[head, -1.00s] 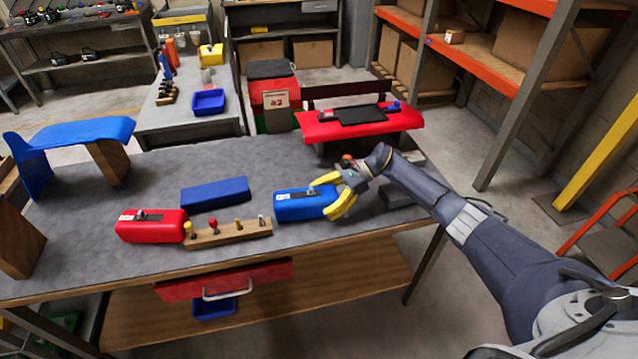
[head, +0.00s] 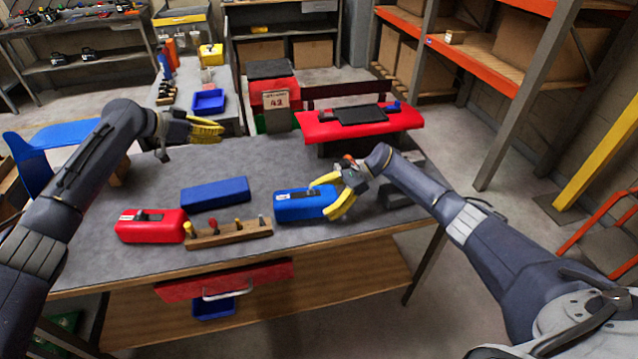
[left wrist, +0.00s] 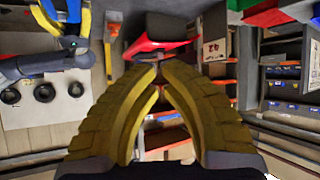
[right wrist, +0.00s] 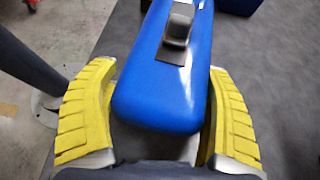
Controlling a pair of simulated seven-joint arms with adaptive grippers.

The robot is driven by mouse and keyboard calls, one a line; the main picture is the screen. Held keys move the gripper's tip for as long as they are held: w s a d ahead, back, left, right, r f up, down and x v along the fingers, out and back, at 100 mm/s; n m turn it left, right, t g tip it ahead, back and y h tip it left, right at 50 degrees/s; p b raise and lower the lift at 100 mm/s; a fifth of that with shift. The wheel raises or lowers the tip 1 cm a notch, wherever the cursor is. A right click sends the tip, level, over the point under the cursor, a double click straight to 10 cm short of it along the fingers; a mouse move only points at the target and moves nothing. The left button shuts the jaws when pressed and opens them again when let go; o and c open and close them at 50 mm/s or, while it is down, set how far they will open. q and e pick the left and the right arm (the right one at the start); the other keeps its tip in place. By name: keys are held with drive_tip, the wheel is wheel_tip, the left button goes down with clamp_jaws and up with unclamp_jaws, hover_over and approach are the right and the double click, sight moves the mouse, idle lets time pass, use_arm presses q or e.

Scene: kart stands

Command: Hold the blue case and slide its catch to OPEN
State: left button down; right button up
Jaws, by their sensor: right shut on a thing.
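The blue case (head: 290,208) lies on the grey bench top and has a dark catch plate with a raised slider on top. The catch (right wrist: 178,28) shows in the right wrist view; any lettering on it is too small to read. My right gripper (head: 326,198) is shut on the case's right end, one yellow finger on each side, as the right wrist view (right wrist: 162,75) also shows. My left gripper (head: 221,131) is above the back of the bench, apart from the case. Its fingertips meet with nothing between them in the left wrist view (left wrist: 160,70).
A red case (head: 150,228), a wooden rack (head: 230,236) with several knobbed pegs and a plain blue block (head: 215,193) lie left of the blue case. A red bench-like stand (head: 350,128) is behind. The bench behind the blue case is clear.

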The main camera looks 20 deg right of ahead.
use_arm(q)
drive_tip(key=s+d+f+m+g+y, duration=0.1)
drive_tip(key=s+d+f+m+g, duration=0.1)
drive_tip(key=s+d, duration=0.35)
drive_tip(key=s+d+f+m+g, duration=0.1)
drive_tip(key=s+d+m+g, duration=0.1)
drive_tip(key=d, duration=0.6)
use_arm(e)
drive_tip(key=shift+s+f, duration=0.1)
drive_tip(key=shift+f, duration=0.15)
use_arm(q)
drive_tip(key=m+g+y, duration=0.2)
drive_tip(key=m, duration=0.1)
hover_over(311, 191)
drive_tip(key=w, duration=0.1)
drive_tip(key=shift+d+f, duration=0.25)
drive_tip(key=shift+f, duration=1)
drive_tip(key=x, duration=1)
drive_tip(key=shift+a, duration=0.1)
drive_tip(key=shift+w+a+f, duration=0.1)
drive_tip(key=shift+w+a, duration=0.2)
drive_tip(key=shift+a, duration=0.55)
drive_tip(key=shift+w+a, duration=0.2)
drive_tip(key=shift+a, duration=0.95)
